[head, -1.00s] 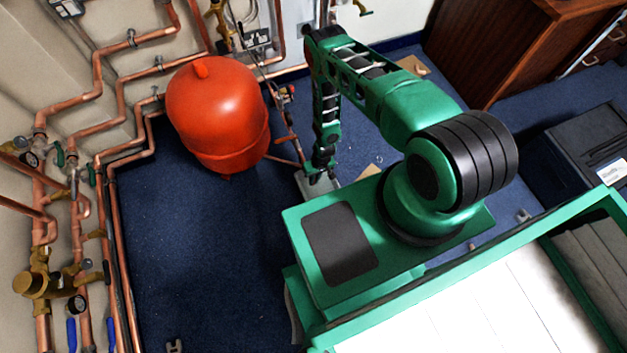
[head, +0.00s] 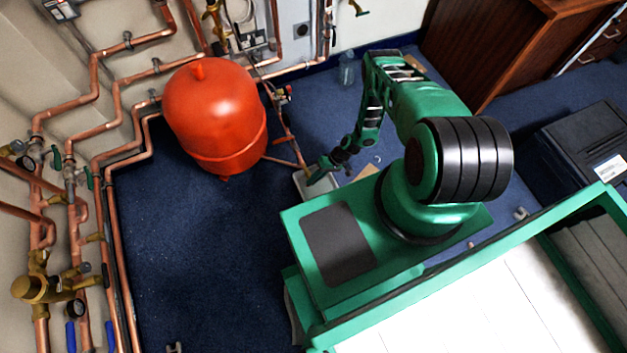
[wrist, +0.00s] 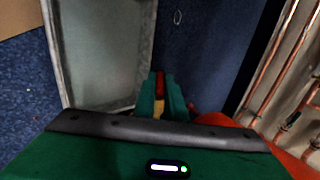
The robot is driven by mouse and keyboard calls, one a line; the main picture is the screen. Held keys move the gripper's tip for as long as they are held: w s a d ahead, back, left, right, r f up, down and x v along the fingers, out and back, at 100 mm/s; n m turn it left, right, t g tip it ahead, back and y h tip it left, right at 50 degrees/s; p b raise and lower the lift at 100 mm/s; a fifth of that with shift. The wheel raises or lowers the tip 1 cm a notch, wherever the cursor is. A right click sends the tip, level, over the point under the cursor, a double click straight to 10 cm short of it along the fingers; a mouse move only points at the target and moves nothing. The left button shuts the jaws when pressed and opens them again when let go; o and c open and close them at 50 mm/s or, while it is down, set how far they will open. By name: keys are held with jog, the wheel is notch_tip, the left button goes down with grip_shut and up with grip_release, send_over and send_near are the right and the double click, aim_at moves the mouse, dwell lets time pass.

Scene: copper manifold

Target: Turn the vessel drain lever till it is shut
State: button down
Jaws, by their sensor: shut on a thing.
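A red piece that looks like the drain lever (wrist: 159,84) lies between the two green fingers of my gripper (wrist: 161,92) in the wrist view. My gripper is shut on it, and a small brass-coloured part shows just below it. In the head view my gripper (head: 314,176) is low down, over the near-left side of the grey tray (head: 301,180); the lever cannot be made out there. The red-orange vessel (head: 213,115) stands to the left of my gripper. Its edge also shows in the wrist view (wrist: 236,120). The lever's exact angle is hard to tell.
The shallow tray (wrist: 100,45) lies on the blue carpet beside my fingers. Copper pipes (head: 284,120) run down between vessel and tray, with more along the left wall (head: 110,200). A wooden cabinet (head: 520,45) stands at the back right. Carpet in front of the vessel is clear.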

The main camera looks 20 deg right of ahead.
jog(key=shift+d, duration=0.15)
jog(key=c, duration=1.8)
grip_release()
jog(key=v, duration=1)
jog(key=shift+d+r, duration=0.2)
jog(key=shift+d, duration=0.1)
